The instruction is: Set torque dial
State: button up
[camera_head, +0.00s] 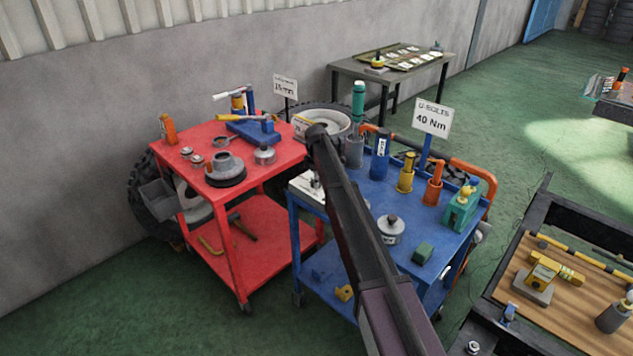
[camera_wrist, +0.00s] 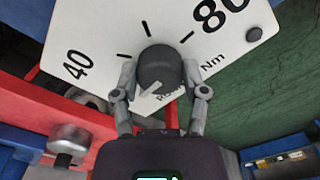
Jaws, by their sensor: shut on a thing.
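In the wrist view a white dial plate (camera_wrist: 105,45) carries dark tick marks, the numbers 40 and 80, and "Nm". A round dark knob (camera_wrist: 160,66) sits on it. My gripper (camera_wrist: 160,78) is shut on this knob, one finger on each side. A pale pointer-like mark (camera_wrist: 150,89) shows at the knob's lower edge; I cannot tell which value it reads. In the head view a sign (camera_head: 433,119) reads "U-BOLTS 40 Nm" above the blue cart (camera_head: 405,256). My arm crosses that cart and hides the gripper and knob there.
The blue cart holds a blue cylinder (camera_head: 380,158), a yellow one (camera_head: 406,173), an orange one (camera_head: 433,185) and a green block (camera_head: 423,253). A red cart (camera_head: 215,137) with parts stands left. A wooden-topped bench (camera_head: 563,312) is at lower right. Green floor lies between.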

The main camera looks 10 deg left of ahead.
jog(key=shift+s+m, duration=0.15)
jog(key=shift+m, duration=0.15)
jog(key=m, duration=1.1)
dwell(0.5)
jog(key=shift+s, duration=0.1)
jog(key=o, duration=1.2)
jog(key=shift+c, duration=0.2)
jog(key=shift+w, duration=0.2)
